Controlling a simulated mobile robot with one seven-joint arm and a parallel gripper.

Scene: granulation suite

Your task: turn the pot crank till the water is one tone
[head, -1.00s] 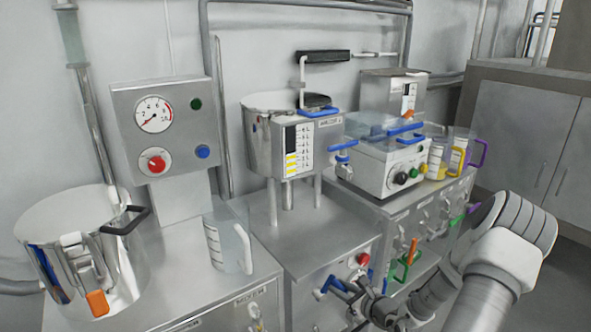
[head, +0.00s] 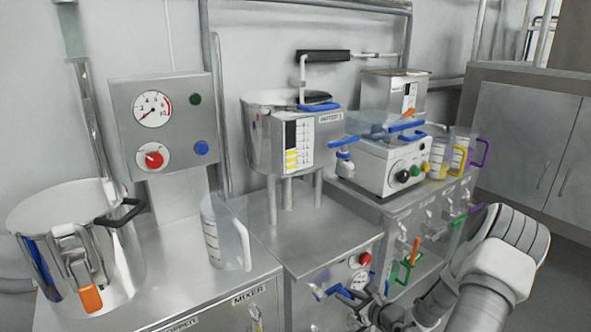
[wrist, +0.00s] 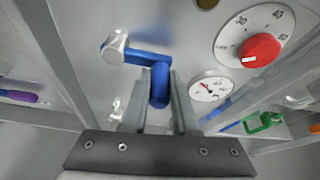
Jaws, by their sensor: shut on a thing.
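The steel pot (head: 262,150) stands on legs on the middle cabinet; a scale with black and yellow bands (head: 299,145) is on its front. I cannot see water inside it. A blue crank (head: 340,293) is on the front of the cabinet below. In the wrist view its blue arm (wrist: 148,58) runs from a metal hub (wrist: 115,43) at the left to a blue grip (wrist: 160,85). My gripper (wrist: 160,98) is shut on that grip, a finger on each side. In the head view my gripper (head: 370,308) is low and partly hidden by my arm.
A red knob (wrist: 259,51) on a dial and a small gauge (wrist: 210,89) sit right of the crank. A green handle (wrist: 263,122) is further right. A clear jug (head: 226,236) and a large steel pot (head: 75,245) stand on the left cabinet.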

